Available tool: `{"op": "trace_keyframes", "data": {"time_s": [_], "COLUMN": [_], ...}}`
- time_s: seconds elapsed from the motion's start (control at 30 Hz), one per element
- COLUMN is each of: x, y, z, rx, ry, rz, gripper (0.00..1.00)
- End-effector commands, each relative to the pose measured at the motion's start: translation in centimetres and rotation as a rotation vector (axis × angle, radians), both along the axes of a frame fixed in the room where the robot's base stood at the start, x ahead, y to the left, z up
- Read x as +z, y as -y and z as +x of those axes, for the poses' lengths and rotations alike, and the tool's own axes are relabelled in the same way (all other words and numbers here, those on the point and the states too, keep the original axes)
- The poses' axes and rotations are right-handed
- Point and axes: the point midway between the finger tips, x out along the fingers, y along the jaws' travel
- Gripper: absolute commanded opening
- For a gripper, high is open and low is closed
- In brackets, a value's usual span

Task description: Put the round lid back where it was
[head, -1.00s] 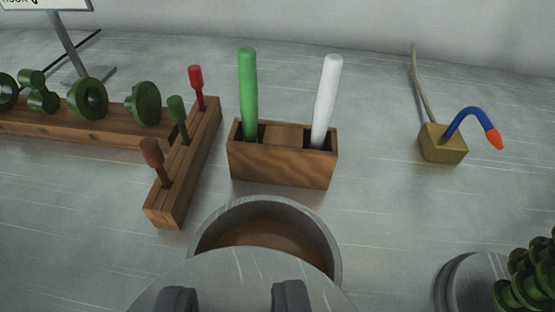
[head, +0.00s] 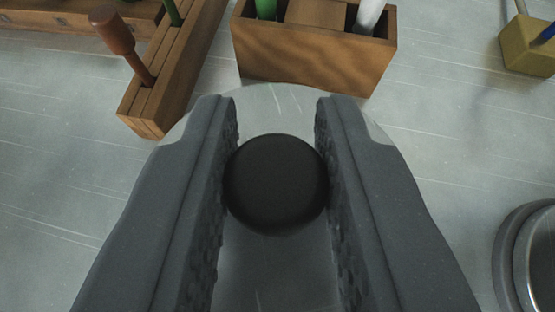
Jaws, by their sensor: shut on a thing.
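My gripper (head: 275,112) is shut on the black round knob (head: 277,185) of the lid, one finger on each side. The round grey metal lid (head: 273,268) lies below the knob, and its rim shows past the fingertips and beside them. The pot is not visible in the current view. The lid and my fingers cover the area where it could be, so I cannot tell whether the lid touches it.
A wooden block (head: 312,55) with a green and a white stick stands just beyond the lid. A wooden rack (head: 150,108) with a brown-handled tool is at upper left. A brass block (head: 527,45) is at upper right. A round grey metal object (head: 512,262) sits at lower right.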

Motion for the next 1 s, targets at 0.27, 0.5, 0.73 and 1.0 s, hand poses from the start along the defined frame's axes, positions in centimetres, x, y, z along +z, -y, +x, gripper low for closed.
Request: {"op": "trace_keyframes", "data": {"time_s": [0.27,0.5,0.73,1.0], "x": [-0.4,-0.3,0.3,1.7], "y": [0.0,0.0,0.0,-0.1], "z": [0.0,0.0,0.0,-2.7], "rx": [0.0,0.0,-0.001,-0.002], "ry": [0.0,0.0,0.001,0.001], "rz": [0.0,0.0,-0.001,0.0], "gripper": [0.0,0.44,0.44,0.44]}}
